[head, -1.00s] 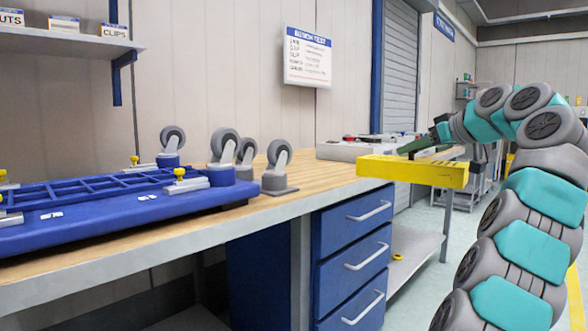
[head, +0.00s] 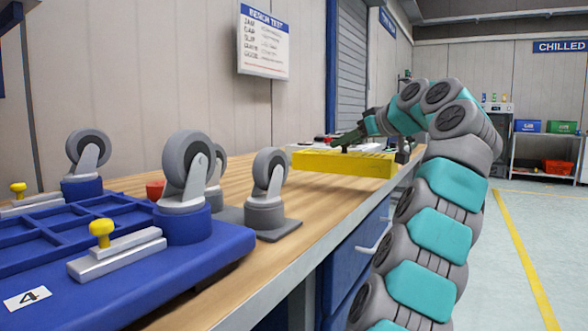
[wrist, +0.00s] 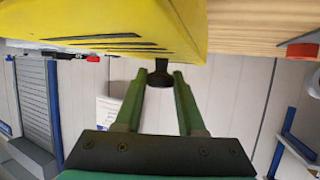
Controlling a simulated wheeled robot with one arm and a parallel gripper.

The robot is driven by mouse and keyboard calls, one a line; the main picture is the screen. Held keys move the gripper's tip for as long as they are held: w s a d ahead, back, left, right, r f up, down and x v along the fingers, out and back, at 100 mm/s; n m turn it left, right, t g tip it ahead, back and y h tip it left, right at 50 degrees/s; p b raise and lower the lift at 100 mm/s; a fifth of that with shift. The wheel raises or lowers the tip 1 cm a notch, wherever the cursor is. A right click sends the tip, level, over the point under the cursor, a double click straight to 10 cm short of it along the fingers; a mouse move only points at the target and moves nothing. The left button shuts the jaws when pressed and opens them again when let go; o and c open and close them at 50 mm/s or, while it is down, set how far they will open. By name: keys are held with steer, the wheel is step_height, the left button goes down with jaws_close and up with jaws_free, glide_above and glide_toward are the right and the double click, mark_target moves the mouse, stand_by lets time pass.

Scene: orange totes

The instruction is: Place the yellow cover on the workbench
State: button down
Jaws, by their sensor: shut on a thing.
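The yellow cover (head: 340,165) is a long flat box-like piece at the far part of the wooden workbench (head: 305,226). It lies level over the bench top, close to the front edge; I cannot tell whether it touches the wood. My gripper (head: 347,140) is above the cover, its fingers shut on it. In the wrist view, the green fingers (wrist: 157,90) close around a black knob (wrist: 160,74) on the cover. The cover's yellow face with dark slots (wrist: 110,25) fills the upper left there, and the bench wood (wrist: 255,35) shows beside it.
A blue frame (head: 215,255) with grey casters (head: 188,165) and yellow-knobbed clamps (head: 101,232) takes up the near left bench. A loose caster (head: 268,190) stands between it and the cover. A red round thing (head: 155,190) is behind. Open floor (head: 500,260) lies to the right.

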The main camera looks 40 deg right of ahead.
mark_target(329, 154)
steer(key=shift+w+a+f+b, duration=0.4)
steer(key=shift+w+a+f, duration=0.4)
steer(key=shift+w, duration=1.3)
steer(key=shift+w+a+f+b, duration=0.35)
steer(key=shift+w+a+f, duration=0.35)
steer(key=shift+w, duration=1.35)
steer(key=shift+w+a+f+b, duration=0.4)
steer(key=shift+w+a+f, duration=0.4)
steer(key=shift+w, duration=1.3)
steer(key=shift+d+f, duration=0.1)
steer(key=shift+f, duration=0.1)
steer(key=c, duration=0.5)
jaws_free()
steer(key=shift+s+r, duration=0.1)
steer(key=shift+r, duration=0.1)
steer(key=v, duration=1.1)
steer(key=shift+s+r, duration=0.15)
steer(key=shift+s, duration=0.2)
